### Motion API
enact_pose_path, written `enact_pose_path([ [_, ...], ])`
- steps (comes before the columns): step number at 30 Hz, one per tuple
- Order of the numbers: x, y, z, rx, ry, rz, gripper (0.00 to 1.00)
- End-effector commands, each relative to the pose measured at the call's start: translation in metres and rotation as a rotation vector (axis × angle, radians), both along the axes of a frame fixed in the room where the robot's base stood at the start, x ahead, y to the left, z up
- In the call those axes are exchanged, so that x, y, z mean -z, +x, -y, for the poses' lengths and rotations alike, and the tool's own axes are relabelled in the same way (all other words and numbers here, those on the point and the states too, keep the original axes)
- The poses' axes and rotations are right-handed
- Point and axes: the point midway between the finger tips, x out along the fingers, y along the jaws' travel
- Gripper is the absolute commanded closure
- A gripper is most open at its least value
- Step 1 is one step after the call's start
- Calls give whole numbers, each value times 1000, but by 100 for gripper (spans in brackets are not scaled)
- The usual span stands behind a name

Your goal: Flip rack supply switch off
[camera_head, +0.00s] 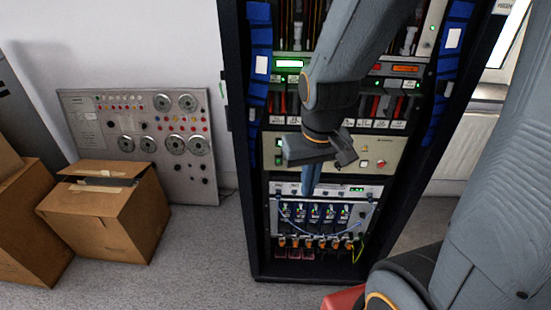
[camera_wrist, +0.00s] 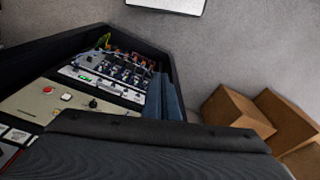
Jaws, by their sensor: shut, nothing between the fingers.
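The open black equipment rack (camera_head: 238,150) stands in the middle of the head view, filled with stacked panels. A beige panel (camera_head: 390,146) at mid height carries a red button (camera_head: 381,164) and small controls. The same panel (camera_wrist: 30,103) shows in the wrist view, with its red button (camera_wrist: 47,90) and a dark knob (camera_wrist: 92,103). I cannot tell which control is the supply switch. My gripper (camera_head: 309,192) is shut and empty, pointing down in front of the rack. It hides part of the beige panel and the thin white unit below. I cannot tell whether it touches anything.
Below is a unit with several blue cables (camera_head: 318,215) and orange plugs. Cardboard boxes (camera_head: 105,215) stand on the floor to the left. A grey panel with dials (camera_head: 195,170) leans on the wall behind them. Floor between boxes and rack is clear.

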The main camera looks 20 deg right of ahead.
Motion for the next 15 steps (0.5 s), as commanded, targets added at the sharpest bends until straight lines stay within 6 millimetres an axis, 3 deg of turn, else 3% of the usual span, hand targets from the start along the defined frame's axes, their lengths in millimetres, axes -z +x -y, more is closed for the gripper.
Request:
enact_pose_path([
  [5, 2, 3, 3, -11, -8, 8, 100],
  [8, 9, 18, 15, -69, -47, 52, 100],
  [15, 38, 100, 54, -449, -206, 294, 100],
])
